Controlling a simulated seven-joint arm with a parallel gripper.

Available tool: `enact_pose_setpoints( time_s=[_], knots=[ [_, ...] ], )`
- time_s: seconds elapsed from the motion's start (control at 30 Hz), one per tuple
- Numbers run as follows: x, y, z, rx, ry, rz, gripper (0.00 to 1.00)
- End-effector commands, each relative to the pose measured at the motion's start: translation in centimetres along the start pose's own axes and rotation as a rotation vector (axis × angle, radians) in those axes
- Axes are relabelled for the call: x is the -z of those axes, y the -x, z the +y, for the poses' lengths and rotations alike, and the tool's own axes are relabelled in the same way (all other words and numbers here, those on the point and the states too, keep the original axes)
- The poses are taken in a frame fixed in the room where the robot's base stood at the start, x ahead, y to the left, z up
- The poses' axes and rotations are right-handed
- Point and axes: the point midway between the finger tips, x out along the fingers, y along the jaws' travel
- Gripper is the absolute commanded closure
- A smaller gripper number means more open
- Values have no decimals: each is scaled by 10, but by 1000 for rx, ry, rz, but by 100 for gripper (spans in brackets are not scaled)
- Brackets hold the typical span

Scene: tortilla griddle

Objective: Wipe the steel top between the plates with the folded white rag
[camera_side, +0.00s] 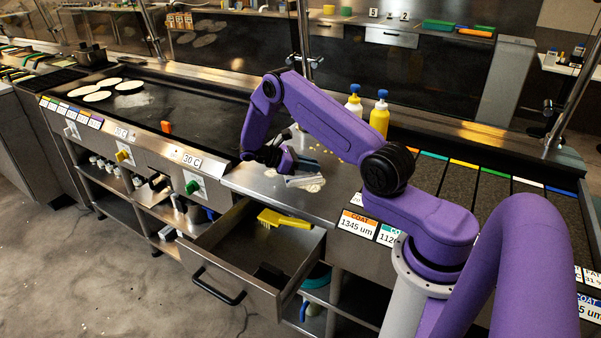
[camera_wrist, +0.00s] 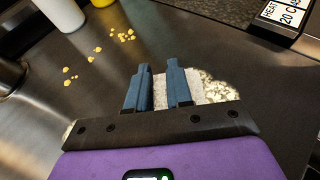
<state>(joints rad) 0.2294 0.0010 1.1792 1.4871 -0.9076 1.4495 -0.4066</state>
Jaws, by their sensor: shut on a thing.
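My gripper (camera_side: 287,168) is low over the steel top (camera_side: 240,183) between the dark plates. In the wrist view its blue fingers (camera_wrist: 159,72) are shut on the folded white rag (camera_wrist: 160,92), which shows between and beyond them. The rag also shows below the fingers in the side view (camera_side: 303,181). It appears to be at the steel surface; exact contact is hard to tell. A pale, speckled smear (camera_wrist: 218,91) lies on the steel around the rag, partly hidden by my gripper. Several yellow crumbs (camera_wrist: 97,50) lie farther off on the steel.
The griddle plate (camera_side: 190,118) on the left carries several tortillas (camera_side: 97,96). An open drawer (camera_side: 240,262) below holds a yellow brush (camera_side: 285,219).

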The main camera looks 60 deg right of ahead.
Motion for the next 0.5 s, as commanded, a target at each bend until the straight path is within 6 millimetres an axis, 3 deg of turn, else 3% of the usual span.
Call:
enact_pose_setpoints(
  time_s=[0.2, 0.5],
  knots=[
    [-4, -6, -15, -2, 0, 0, 100],
    [-5, -7, -18, -4, -2, 0, 100]
  ],
)
